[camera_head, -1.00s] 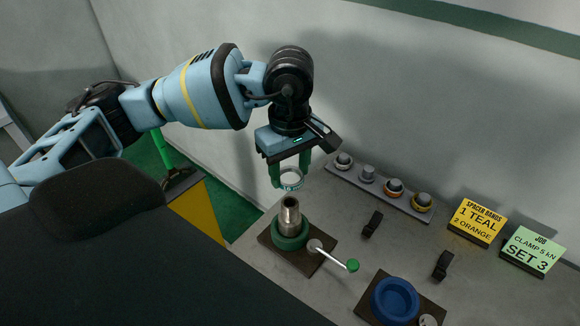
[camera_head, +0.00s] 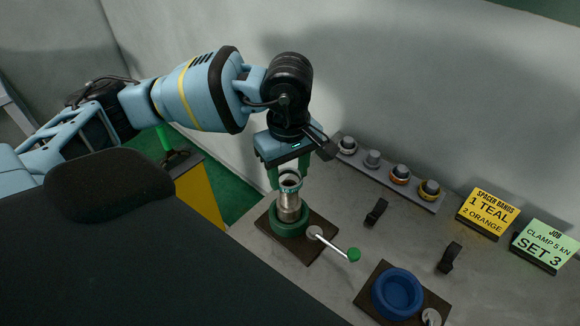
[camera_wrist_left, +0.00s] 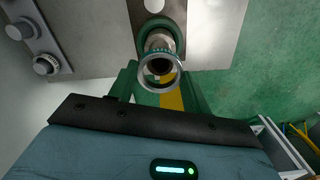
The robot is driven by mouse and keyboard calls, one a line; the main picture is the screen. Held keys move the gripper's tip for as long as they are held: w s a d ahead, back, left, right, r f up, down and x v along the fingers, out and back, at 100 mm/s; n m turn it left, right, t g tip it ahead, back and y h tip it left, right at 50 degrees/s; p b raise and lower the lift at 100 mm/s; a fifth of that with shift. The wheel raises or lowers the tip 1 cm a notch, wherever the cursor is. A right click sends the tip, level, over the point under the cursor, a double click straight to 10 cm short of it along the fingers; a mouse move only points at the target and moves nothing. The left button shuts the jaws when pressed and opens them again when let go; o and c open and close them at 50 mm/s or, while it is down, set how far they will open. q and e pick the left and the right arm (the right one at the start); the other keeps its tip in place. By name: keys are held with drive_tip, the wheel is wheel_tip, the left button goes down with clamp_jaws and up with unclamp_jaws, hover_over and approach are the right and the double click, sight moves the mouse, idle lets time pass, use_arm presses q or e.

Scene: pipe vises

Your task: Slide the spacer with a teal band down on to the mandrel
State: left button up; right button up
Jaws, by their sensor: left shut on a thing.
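The spacer with a teal band (camera_head: 290,187) is a pale ring held between the green fingers of my left gripper (camera_head: 288,181). The mandrel (camera_head: 289,210), an upright metal pipe, stands in a green vise (camera_head: 288,226) directly below it. In the head view the spacer overlaps the mandrel's top. In the left wrist view the spacer (camera_wrist_left: 176,82) shows the mandrel's dark open end inside its hole, with the mandrel (camera_wrist_left: 158,42) beyond. I cannot tell whether the spacer is around the tip or just above it. My right gripper is not in view.
A rack (camera_head: 386,178) with several knobs or rings stands by the wall. A green-tipped lever (camera_head: 353,255) sticks out from the vise. A blue vise (camera_head: 397,293), two black clips, a yellow sign (camera_head: 488,211) and a green sign (camera_head: 544,244) are to the right.

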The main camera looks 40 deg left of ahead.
sight(289, 186)
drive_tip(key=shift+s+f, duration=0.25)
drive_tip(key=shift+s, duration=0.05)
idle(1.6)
use_arm(q)
drive_tip(key=shift+f, duration=0.1)
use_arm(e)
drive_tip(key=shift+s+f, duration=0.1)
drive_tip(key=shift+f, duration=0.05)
use_arm(q)
drive_tip(key=shift+f+b, duration=0.2)
drive_tip(key=shift+b, duration=0.1)
drive_tip(key=shift+f, duration=0.1)
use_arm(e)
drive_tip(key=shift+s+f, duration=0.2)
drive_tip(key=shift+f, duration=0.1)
use_arm(q)
drive_tip(key=shift+f+b, duration=0.6)
drive_tip(key=shift+f, duration=0.35)
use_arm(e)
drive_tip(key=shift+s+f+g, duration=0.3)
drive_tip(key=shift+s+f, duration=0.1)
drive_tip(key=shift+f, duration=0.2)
